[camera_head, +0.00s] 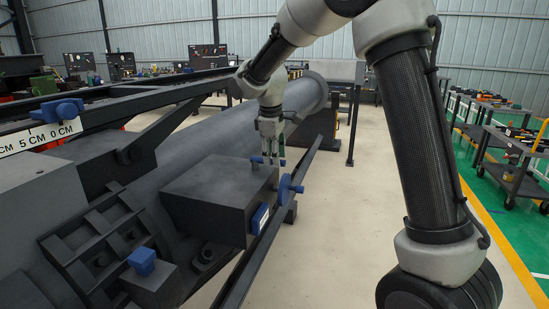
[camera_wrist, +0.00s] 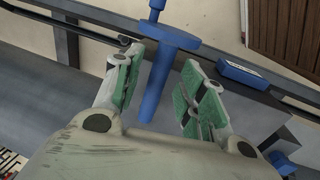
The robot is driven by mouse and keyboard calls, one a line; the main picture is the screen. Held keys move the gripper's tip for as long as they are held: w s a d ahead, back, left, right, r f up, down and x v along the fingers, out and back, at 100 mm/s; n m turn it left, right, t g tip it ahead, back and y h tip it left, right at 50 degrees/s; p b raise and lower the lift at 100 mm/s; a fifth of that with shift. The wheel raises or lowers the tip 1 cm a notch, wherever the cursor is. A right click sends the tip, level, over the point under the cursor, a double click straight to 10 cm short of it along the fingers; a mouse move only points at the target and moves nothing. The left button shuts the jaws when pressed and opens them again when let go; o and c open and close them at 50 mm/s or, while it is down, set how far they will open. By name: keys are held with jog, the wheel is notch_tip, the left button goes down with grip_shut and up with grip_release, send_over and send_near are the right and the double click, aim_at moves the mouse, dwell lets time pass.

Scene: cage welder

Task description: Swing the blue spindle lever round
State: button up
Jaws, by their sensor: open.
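The blue spindle lever (camera_head: 284,188) shows a round disc with a short bar, beside the dark grey box (camera_head: 205,203). In the wrist view its blue bar and disc (camera_wrist: 162,72) stand between the two green-padded fingers. My gripper (camera_head: 268,162) points down over the box's far right edge, by the lever. In the wrist view my gripper (camera_wrist: 163,65) is open, with one finger on each side of the blue bar. Gaps show between the bar and the pads.
A blue block (camera_head: 260,218) sits on the box's front face. A long dark rail (camera_head: 262,250) runs close along the box's right side. A blue cube (camera_head: 142,261) stands at lower left. A large grey cylinder (camera_head: 222,130) lies behind.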

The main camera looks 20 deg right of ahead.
jog(key=shift+w+f, duration=0.1)
jog(key=shift+f, duration=0.4)
grip_shut()
